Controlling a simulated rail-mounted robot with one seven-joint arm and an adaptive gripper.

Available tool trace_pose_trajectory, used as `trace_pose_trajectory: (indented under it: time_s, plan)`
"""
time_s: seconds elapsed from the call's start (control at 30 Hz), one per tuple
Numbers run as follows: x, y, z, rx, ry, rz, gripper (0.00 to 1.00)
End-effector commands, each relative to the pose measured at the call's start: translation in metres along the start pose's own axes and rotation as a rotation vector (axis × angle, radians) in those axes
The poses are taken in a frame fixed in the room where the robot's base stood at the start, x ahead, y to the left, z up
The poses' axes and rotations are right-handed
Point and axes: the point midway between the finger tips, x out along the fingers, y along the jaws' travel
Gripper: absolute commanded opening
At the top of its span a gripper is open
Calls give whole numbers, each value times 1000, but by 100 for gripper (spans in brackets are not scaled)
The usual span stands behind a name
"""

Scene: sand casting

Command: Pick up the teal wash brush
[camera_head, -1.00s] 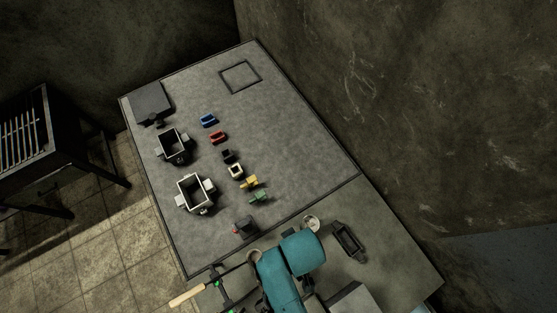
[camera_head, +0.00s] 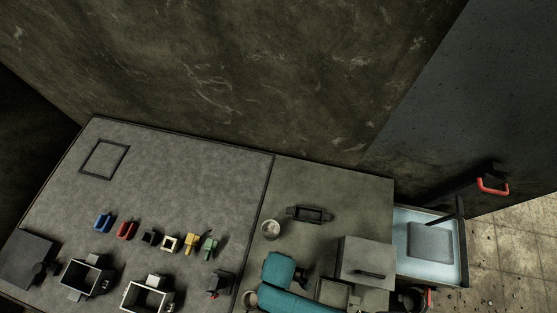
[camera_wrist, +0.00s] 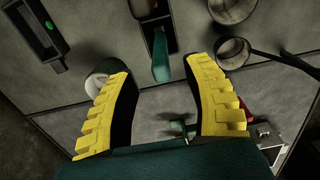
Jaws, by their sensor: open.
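The teal wash brush (camera_wrist: 160,55) shows at the top centre of the wrist view. Its teal handle points toward me, and its far end lies in a dark rectangular holder (camera_wrist: 174,35). My gripper (camera_wrist: 160,78), with yellow ribbed pads, is open and empty. The brush handle lines up with the gap between the fingertips. The frames do not clearly show how far it is below them. In the head view my teal arm covers the bottom centre of the bench, and I cannot make out the brush there.
A ladle (camera_wrist: 234,52) lies to the right in the wrist view. A grey box (camera_head: 365,262) stands at right. Small coloured tools and open flasks (camera_head: 88,277) stand at left.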

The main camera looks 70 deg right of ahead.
Motion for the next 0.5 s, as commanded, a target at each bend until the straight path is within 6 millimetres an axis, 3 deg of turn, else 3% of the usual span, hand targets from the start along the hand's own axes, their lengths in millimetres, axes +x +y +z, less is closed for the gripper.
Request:
trace_pose_trajectory:
  time_s: [0.13,0.4,0.5]
  plan:
    - [25,-1,-1,1,-1,0,50]
    - [28,-1,-1,1,1,0,51]
    - [27,-1,-1,1,1,0,32]
